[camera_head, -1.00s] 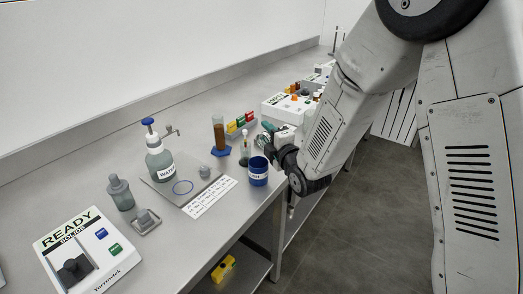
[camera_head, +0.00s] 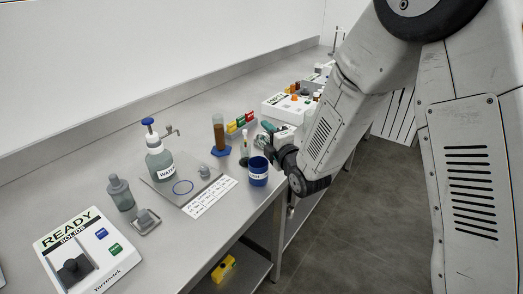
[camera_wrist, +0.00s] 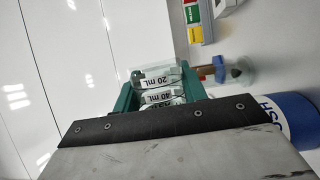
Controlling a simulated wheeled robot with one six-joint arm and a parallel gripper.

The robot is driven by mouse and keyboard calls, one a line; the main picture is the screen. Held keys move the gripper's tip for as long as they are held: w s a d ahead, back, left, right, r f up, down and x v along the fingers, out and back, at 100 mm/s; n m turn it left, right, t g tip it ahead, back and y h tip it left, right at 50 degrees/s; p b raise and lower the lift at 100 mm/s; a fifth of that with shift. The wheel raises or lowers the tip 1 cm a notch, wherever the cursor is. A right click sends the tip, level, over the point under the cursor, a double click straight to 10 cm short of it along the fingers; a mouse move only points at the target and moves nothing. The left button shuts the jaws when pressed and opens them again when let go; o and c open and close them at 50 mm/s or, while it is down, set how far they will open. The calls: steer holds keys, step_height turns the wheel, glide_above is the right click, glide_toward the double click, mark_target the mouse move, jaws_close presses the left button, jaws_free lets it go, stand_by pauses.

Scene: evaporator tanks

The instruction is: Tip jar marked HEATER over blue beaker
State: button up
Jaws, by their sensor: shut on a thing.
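My gripper (camera_wrist: 160,95), with green fingers, is shut on a clear glass jar (camera_wrist: 158,76) marked 20 mL and 40 mL. The jar's lower label is mostly covered, so I cannot read HEATER on it. In the head view my gripper (camera_head: 268,133) is beyond the blue beaker and the jar is hard to make out. The blue beaker (camera_head: 258,177) stands upright near the bench's front edge, with a white label. In the wrist view the blue beaker (camera_wrist: 288,120) is at the right, apart from the held jar and partly hidden by my gripper.
A brown-filled cylinder (camera_head: 219,135) on a blue foot and a small flask (camera_head: 244,155) stand close by. Coloured boxes (camera_head: 240,121) lie behind. A WATER bottle (camera_head: 158,158), a steel plate (camera_head: 165,187) and a READY SOLIDS device (camera_head: 90,252) are to the left.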

steer(key=shift+w+d+f+m+g, duration=0.15)
steer(key=shift+f+m+g, duration=0.3)
steer(key=shift+m, duration=0.55)
steer(key=shift+w+d+f+m+g, duration=0.1)
steer(key=shift+f+m+g, duration=0.3)
steer(key=shift+m, duration=0.6)
steer(key=shift+f+m+g, duration=0.75)
steer(key=shift+m, duration=0.55)
steer(key=shift+s+a+f+m+g, duration=0.15)
steer(key=shift+f+m+g, duration=0.5)
steer(key=shift+m, duration=0.45)
steer(key=shift+w+d+r+m+g+y, duration=0.2)
steer(key=shift+r+m, duration=0.25)
steer(key=shift+w+d+r+m+g+y, duration=0.2)
steer(key=shift+w+r+m+g, duration=0.05)
steer(key=shift+r+m, duration=0.25)
steer(key=shift+w+d+r+m+g+y, duration=0.2)
steer(key=shift+r+m, duration=0.25)
steer(key=shift+w+d+r+m+g+y, duration=0.25)
steer(key=shift+r+m+g, duration=0.1)
steer(key=shift+r+m, duration=0.2)
steer(key=shift+w+d+r+m+g+y, duration=0.25)
steer(key=shift+r+m+g, duration=0.1)
steer(key=shift+r+m, duration=0.2)
